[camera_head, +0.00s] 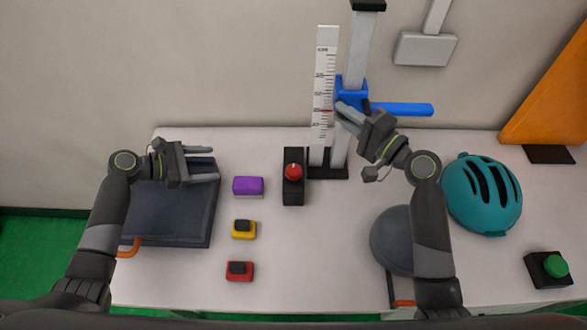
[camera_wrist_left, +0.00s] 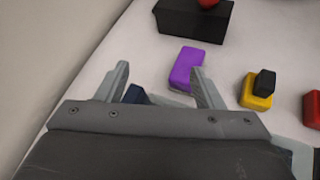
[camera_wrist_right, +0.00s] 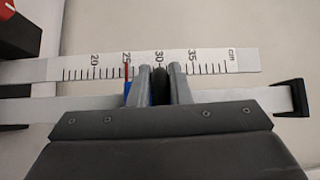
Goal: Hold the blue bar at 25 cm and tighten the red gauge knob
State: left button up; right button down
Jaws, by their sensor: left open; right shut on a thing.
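The blue bar (camera_head: 402,109) sticks out to the right from its blue slider on an upright post beside a white cm scale (camera_head: 325,75). In the right wrist view its red pointer line stands at about the 25 mark (camera_wrist_right: 127,72), with a bit of blue (camera_wrist_right: 127,92) showing. My right gripper (camera_head: 350,110) is at the slider, shut on a dark part of the bar (camera_wrist_right: 159,85), mostly hidden between the fingers. The red gauge knob (camera_head: 293,171) sits on a black block left of the post. My left gripper (camera_head: 215,164) is open and empty, left of the knob.
A purple block (camera_head: 248,186), a yellow block (camera_head: 244,229) and a red block (camera_head: 239,271) lie left of centre. A dark flat plate (camera_head: 170,225) is below my left gripper. A teal helmet (camera_head: 480,195) and a green button (camera_head: 556,266) are right. The table's middle is clear.

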pick_arm(q)
jog(key=n+h, duration=0.1)
jog(key=n, duration=0.1)
send_near(291, 170)
jog(key=shift+g, duration=0.3)
jog(key=x, duration=1)
jog(key=shift+w+d, duration=0.3)
jog(key=c, duration=1)
jog(key=shift+o, duration=0.2)
jog(key=shift+m+g, duration=0.4)
jog(key=shift+g, duration=0.1)
jog(key=m+g+h, duration=0.1)
jog(key=m+g, duration=0.2)
jog(key=g, duration=0.1)
jog(key=shift+f+m, duration=0.1)
jog(key=shift+m, duration=0.3)
jog(key=shift+m+g, duration=1.2)
jog(key=shift+g, duration=0.4)
jog(key=shift+a+f+m+g, duration=0.1)
jog(key=shift+m+g, duration=0.4)
jog(key=shift+g, duration=0.1)
